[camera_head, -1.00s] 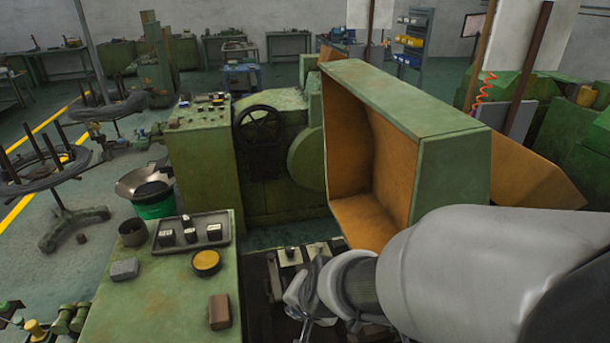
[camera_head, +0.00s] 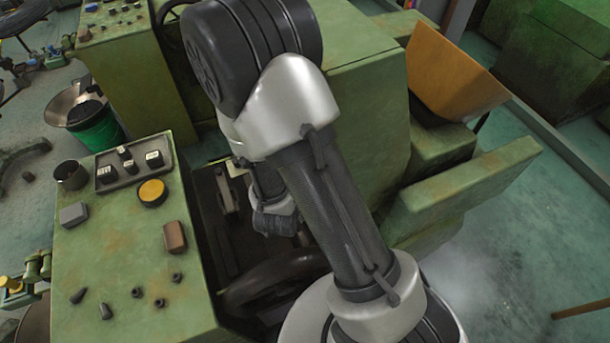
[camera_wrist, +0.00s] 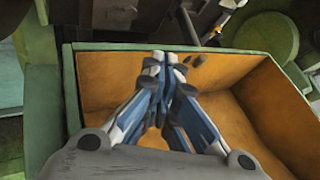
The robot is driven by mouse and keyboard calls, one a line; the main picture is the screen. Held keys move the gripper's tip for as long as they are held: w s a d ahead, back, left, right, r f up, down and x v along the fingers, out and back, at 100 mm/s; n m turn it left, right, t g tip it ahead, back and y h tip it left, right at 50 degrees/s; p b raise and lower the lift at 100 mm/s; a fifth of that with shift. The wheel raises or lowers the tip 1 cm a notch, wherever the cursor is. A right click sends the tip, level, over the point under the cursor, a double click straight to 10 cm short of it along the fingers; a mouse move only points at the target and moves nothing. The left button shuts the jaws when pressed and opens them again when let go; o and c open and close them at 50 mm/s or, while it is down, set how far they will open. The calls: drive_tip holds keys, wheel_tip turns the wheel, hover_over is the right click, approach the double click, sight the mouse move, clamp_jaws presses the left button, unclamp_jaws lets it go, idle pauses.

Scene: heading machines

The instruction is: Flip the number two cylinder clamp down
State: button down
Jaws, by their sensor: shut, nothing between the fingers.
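In the head view, a pale metal bar (camera_head: 226,190) lies in the dark gap of the machine, left of my arm. I cannot tell whether it is part of the number two cylinder clamp, or which clamp is number two. My arm hides much of the gap. In the wrist view my gripper (camera_wrist: 165,60) is shut and empty, its blue and grey fingers together. Behind the fingers is the orange inside of a green-edged hood (camera_wrist: 105,75). I see no contact with a clamp.
A green bench (camera_head: 125,235) at left holds a tray of black blocks (camera_head: 133,165), a yellow-topped round part (camera_head: 152,192) and a brown block (camera_head: 175,237). A dark curved rim (camera_head: 270,277) crosses the gap's near end. Green machine housing (camera_head: 372,110) stands right of my arm.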

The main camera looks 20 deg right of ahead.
drive_tip(key=shift+f+b, duration=0.1)
drive_tip(key=shift+b, duration=0.25)
drive_tip(key=b+x, duration=1)
drive_tip(key=b, duration=0.2)
drive_tip(key=shift+w+f+b, duration=0.1)
drive_tip(key=shift+f+b, duration=0.1)
drive_tip(key=shift+b, duration=0.1)
drive_tip(key=shift+w+r+p, duration=0.3)
drive_tip(key=shift+w, duration=0.65)
drive_tip(key=shift+w+r+p, duration=0.3)
drive_tip(key=shift+w, duration=0.65)
